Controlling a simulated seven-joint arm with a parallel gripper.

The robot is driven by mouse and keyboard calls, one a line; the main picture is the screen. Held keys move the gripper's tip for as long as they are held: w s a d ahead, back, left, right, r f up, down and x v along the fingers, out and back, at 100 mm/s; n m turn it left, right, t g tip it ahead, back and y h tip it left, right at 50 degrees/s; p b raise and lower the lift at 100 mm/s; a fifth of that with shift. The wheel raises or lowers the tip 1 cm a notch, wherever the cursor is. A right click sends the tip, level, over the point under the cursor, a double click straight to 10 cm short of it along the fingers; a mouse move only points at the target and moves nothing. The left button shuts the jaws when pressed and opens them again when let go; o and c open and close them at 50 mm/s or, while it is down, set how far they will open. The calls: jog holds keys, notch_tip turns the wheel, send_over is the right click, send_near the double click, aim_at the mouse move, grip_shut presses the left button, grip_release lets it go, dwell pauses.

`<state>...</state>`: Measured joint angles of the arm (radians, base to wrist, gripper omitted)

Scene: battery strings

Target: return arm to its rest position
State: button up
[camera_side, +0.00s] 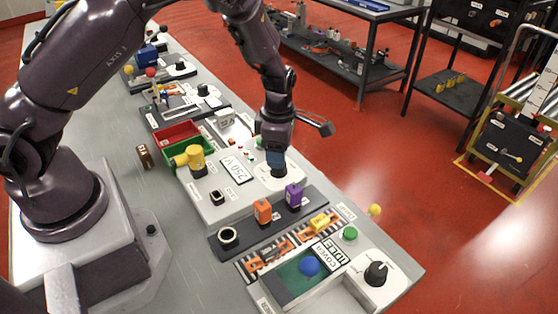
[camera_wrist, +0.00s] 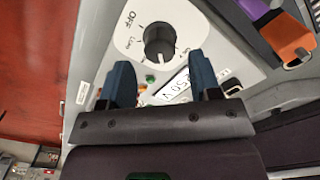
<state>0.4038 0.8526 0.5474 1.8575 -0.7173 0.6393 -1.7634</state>
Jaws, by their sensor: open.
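My gripper (camera_side: 274,158) points down over the white panel with the dial knob (camera_side: 279,170). In the wrist view its two blue fingers (camera_wrist: 161,80) stand apart with nothing between them. The dark round knob (camera_wrist: 159,42) shows just beyond the fingertips, on a white plate marked "OFF" and "Low". I cannot tell whether a finger touches it. A display reading 250 V (camera_side: 235,168) lies left of the knob; it is partly hidden by a finger in the wrist view (camera_wrist: 178,88).
An orange block (camera_side: 263,211) and a purple block (camera_side: 294,195) stand on a dark strip in front. A yellow piece (camera_side: 195,158) stands near the red bin (camera_side: 178,134) and green bin (camera_side: 178,157). Other panels line the bench; open floor (camera_side: 380,150) lies right.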

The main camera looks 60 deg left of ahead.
jog(key=shift+s+m, duration=0.1)
jog(key=shift+m, duration=0.7)
jog(key=s+m, duration=0.1)
jog(key=m, duration=0.1)
jog(key=s+m+g, duration=0.1)
jog(key=m, duration=0.1)
jog(key=s+d+r+m, duration=0.1)
jog(key=m, duration=0.1)
jog(key=shift+s, duration=0.4)
jog(key=s+r+m+t, duration=0.3)
jog(key=s+r+m, duration=0.5)
jog(key=r, duration=0.5)
jog(key=s+r+m+t, duration=0.3)
jog(key=s+r+m, duration=0.5)
jog(key=r+m, duration=0.3)
notch_tip(320, 180, up, 3)
jog(key=shift+s+r+t, duration=0.1)
jog(key=shift+s+t, duration=0.1)
jog(key=shift+t, duration=0.1)
